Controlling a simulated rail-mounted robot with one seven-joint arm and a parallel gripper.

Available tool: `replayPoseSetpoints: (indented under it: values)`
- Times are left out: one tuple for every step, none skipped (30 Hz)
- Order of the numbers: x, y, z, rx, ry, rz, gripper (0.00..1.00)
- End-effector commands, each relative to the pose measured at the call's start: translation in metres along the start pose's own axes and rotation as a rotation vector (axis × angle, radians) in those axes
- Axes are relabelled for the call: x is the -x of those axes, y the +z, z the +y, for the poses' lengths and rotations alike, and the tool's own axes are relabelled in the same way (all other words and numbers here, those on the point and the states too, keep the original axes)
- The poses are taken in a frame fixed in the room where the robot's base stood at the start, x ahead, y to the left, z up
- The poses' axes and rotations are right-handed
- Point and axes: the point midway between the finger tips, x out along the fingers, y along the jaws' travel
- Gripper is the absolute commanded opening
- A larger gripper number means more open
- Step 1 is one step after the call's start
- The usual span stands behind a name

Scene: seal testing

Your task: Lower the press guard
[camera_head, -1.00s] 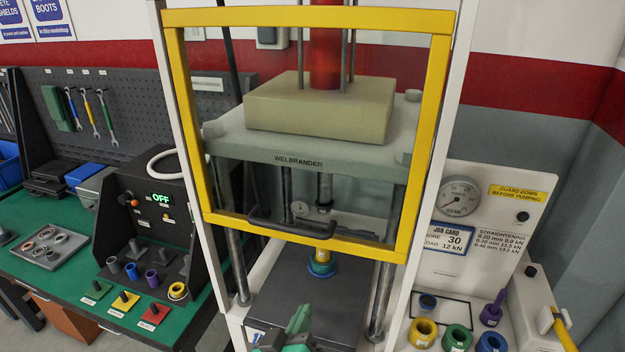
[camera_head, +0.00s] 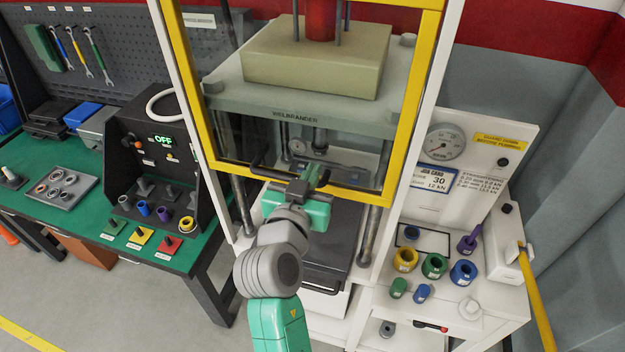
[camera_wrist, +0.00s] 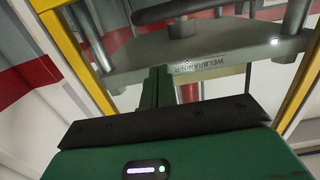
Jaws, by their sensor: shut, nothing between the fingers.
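The press guard is a yellow-edged clear panel (camera_head: 412,95) in front of the press, in the head view. Its lower bar crosses below the grey plate marked WELBRANDER (camera_head: 235,98), leaving the press's lower opening uncovered. A dark handle (camera_head: 262,170) sits on the lower bar, its right part hidden by my gripper. My gripper (camera_head: 314,174) is shut and empty, in front of the guard's lower edge near the handle. In the wrist view the shut fingers (camera_wrist: 161,78) point up towards a dark bar, probably the handle (camera_wrist: 185,9); contact cannot be told.
A green bench with a control box (camera_head: 160,145) reading OFF stands left. At right, a white stand holds a gauge (camera_head: 445,143), coloured rings and a yellow lever (camera_head: 536,300). White press posts flank the guard.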

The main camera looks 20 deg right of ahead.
Motion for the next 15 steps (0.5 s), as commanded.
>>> replayPoseSetpoints:
  values:
    - [-0.007, 0.003, 0.001, 0.002, 0.001, -0.002, 0.00]
    - [-0.007, 0.011, 0.001, 0.003, 0.001, -0.004, 0.00]
    - [-0.008, 0.017, 0.000, 0.003, 0.000, -0.003, 0.00]
    - [-0.009, 0.021, 0.000, 0.003, 0.000, -0.003, 0.00]
    - [-0.010, 0.025, 0.000, 0.003, 0.001, -0.002, 0.00]
    - [-0.011, 0.029, 0.000, 0.002, 0.000, -0.002, 0.00]
    - [-0.011, 0.031, 0.000, 0.002, 0.000, -0.001, 0.00]
    - [-0.012, 0.034, 0.000, 0.002, 0.001, -0.001, 0.00]
    - [-0.012, 0.036, 0.000, 0.001, 0.000, -0.001, 0.00]
    - [-0.013, 0.037, 0.000, 0.001, 0.000, -0.001, 0.00]
    - [-0.013, 0.038, 0.000, 0.001, 0.000, -0.001, 0.00]
    - [-0.013, 0.039, 0.000, 0.001, -0.001, -0.001, 0.00]
    - [-0.013, 0.040, 0.000, 0.001, -0.001, 0.000, 0.00]
    - [-0.013, 0.040, 0.000, 0.001, -0.001, 0.000, 0.00]
    - [-0.013, 0.040, 0.000, 0.001, -0.001, 0.000, 0.00]
